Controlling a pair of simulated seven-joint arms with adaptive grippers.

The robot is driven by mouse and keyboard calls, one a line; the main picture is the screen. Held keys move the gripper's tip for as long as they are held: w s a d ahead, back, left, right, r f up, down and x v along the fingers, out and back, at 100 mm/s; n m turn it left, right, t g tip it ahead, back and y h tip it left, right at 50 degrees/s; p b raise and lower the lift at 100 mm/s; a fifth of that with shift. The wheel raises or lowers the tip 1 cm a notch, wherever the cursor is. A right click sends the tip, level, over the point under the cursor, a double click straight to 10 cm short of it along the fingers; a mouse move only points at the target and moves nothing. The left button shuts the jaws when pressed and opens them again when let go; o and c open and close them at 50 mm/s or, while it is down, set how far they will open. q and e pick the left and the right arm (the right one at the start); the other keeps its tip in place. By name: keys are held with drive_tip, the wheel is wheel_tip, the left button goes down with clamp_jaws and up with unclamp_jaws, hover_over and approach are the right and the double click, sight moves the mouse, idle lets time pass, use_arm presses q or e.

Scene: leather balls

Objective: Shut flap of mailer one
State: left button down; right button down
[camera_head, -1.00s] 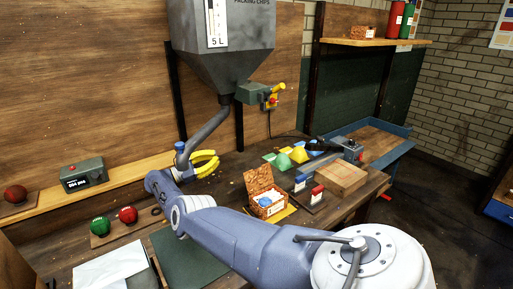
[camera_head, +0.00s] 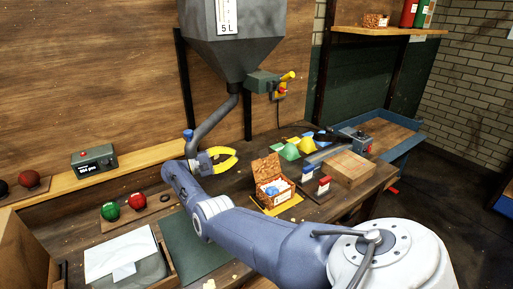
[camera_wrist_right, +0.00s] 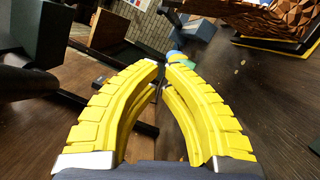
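Part of a brown patterned thing, apparently the mailer (camera_wrist_right: 283,15), shows at the top right there. My left gripper is not in view.
A hopper (camera_head: 238,40) with a grey spout (camera_head: 212,125) hangs behind my right gripper. Red and blue stamps (camera_head: 324,187) and a wooden block (camera_head: 347,170) stand right of the mailer. A green mat (camera_head: 192,242) and white sheets (camera_head: 118,252) lie at the left front.

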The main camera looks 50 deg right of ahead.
sight(266, 164)
drive_tip(key=s+d+r, duration=0.2)
drive_tip(key=s+d, duration=0.4)
drive_tip(key=s, duration=0.1)
idle(0.5)
drive_tip(key=shift+s+r, duration=0.1)
drive_tip(key=shift+s, duration=0.05)
drive_tip(key=shift+a, duration=0.1)
